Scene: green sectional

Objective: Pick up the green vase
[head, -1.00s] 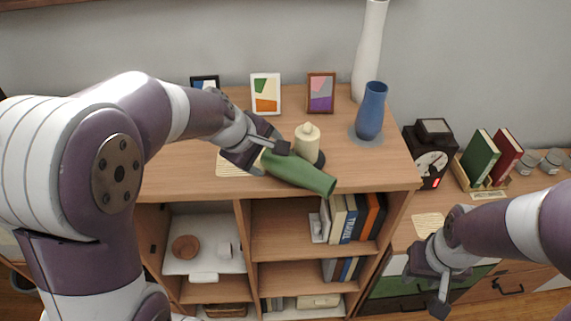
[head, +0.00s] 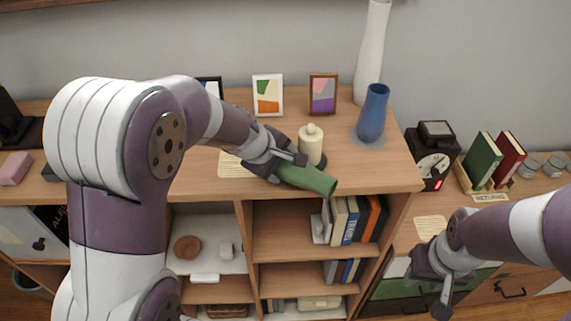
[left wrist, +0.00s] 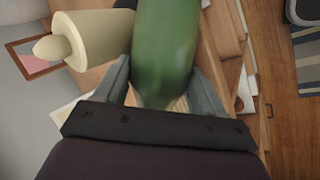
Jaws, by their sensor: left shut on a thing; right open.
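The green vase (head: 308,178) is tilted on its side at the front edge of the wooden shelf top, its far end pointing right and toward me. My left gripper (head: 287,164) is shut on the vase near its left end. In the left wrist view the green vase (left wrist: 165,50) sits between the two fingers of my left gripper (left wrist: 160,88). I cannot tell whether the vase touches the shelf top. My right gripper (head: 430,283) is open and empty, low at the right in front of the lower cabinet.
A cream lidded bottle (head: 311,145) stands close behind the vase. A blue vase (head: 373,113), a tall white vase (head: 371,50) and picture frames (head: 268,95) stand farther back.

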